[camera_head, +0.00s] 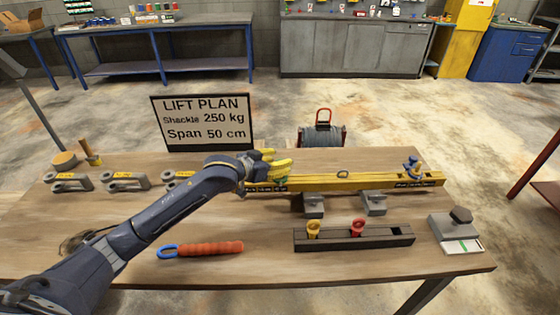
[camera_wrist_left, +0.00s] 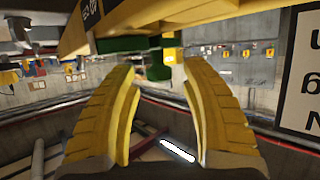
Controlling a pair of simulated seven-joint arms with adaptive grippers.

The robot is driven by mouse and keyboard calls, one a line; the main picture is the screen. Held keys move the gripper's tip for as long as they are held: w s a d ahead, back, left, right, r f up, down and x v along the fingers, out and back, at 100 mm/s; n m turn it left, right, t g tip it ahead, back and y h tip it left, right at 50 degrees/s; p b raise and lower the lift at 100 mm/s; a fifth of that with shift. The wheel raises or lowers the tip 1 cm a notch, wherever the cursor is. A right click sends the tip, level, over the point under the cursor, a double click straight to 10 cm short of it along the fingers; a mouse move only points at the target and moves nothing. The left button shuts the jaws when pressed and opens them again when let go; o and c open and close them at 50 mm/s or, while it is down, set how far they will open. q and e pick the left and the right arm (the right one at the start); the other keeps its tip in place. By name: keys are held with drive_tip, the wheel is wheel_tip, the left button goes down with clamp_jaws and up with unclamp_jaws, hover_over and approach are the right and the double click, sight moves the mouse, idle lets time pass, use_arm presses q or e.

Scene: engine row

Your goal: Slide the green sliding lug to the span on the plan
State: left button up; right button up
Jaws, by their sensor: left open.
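The yellow beam (camera_head: 330,183) lies across the table on grey supports, with dark number marks near both ends. A blue lug (camera_head: 413,170) stands at its right end. My left gripper (camera_head: 277,163) is at the beam's left end, its yellow fingers open. In the left wrist view the open fingers (camera_wrist_left: 163,72) are on either side of the green sliding lug (camera_wrist_left: 122,44), which is under the beam (camera_wrist_left: 125,20); I cannot tell whether they touch it. The lift plan sign (camera_head: 205,122) reads Shackle 250 kg, Span 50 cm.
Several grey shackles (camera_head: 125,181) lie at the left, one partly behind my left arm. In front are an orange-handled tool (camera_head: 205,249), a black rack (camera_head: 350,241) with yellow and red pins, and a grey block (camera_head: 452,225). A cable drum (camera_head: 322,135) is behind the table.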

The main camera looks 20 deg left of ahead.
use_arm(q)
drive_tip(key=shift+w+d+f, duration=0.2)
drive_tip(key=shift+w+d, duration=0.05)
drive_tip(key=shift+w, duration=0.15)
drive_tip(key=shift+c, duration=0.6)
drive_tip(key=c, duration=0.8)
clamp_jaws()
drive_tip(key=shift+w+r, duration=0.1)
drive_tip(key=shift+r, duration=0.05)
